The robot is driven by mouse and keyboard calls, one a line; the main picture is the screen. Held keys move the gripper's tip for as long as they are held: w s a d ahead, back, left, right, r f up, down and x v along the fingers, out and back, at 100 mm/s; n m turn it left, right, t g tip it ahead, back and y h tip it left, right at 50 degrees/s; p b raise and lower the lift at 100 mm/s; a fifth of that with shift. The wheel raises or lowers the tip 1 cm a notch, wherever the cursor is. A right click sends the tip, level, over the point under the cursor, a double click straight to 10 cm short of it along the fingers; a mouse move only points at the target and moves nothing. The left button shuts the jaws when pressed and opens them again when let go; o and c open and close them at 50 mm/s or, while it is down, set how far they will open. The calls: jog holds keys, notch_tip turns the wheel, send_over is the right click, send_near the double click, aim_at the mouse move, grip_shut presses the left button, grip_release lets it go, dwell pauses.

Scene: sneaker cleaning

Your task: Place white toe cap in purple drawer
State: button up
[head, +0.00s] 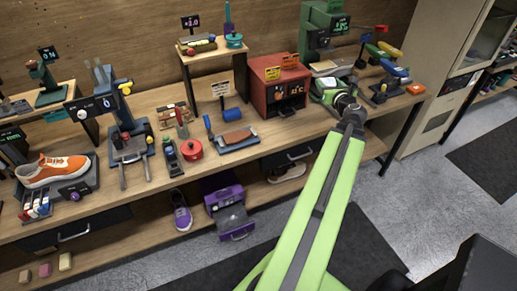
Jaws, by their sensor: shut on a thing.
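The purple drawer unit (224,198) stands on the low shelf under the bench, left of my arm. Its lower drawer (234,224) appears pulled out toward me, with a pale handle on its front. My gripper (338,92) is over the right part of the bench, beside a green rounded part, well up and right of the purple unit. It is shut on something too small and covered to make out. I cannot pick out the white toe cap for certain.
A red box (279,86) stands left of my gripper, and a green machine (318,32) stands behind it. Coloured tools (388,68) are at its right. A purple sneaker (181,212) lies left of the drawer unit. The floor (430,190) at right is clear.

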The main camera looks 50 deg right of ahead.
jog(key=w+a+f+n+t+y+b, duration=0.1)
jog(key=w+a+f+n+y+b, duration=0.1)
jog(key=a+f+n+y+b, duration=0.45)
jog(key=w+a+f+n+t+y+b, duration=0.1)
jog(key=w+a+f+n+y+b, duration=0.25)
jog(key=a, duration=0.65)
jog(key=w+a+f+n+t+y+b, duration=0.1)
jog(key=a+f+n+y+b, duration=0.2)
jog(key=a+f+y+b, duration=0.45)
jog(key=b, duration=0.4)
send_over(259, 148)
jog(key=shift+h, duration=0.35)
jog(key=f, duration=0.5)
jog(key=shift+s, duration=0.2)
jog(key=shift+w+d, duration=0.1)
jog(key=shift+w, duration=0.25)
jog(key=shift+f+b, duration=2.5)
jog(key=shift+f, duration=0.05)
jog(key=o, duration=1.3)
jog(key=shift+s+r, duration=0.1)
jog(key=shift+r, duration=0.05)
jog(key=shift+o, duration=0.4)
jog(key=shift+m, duration=0.3)
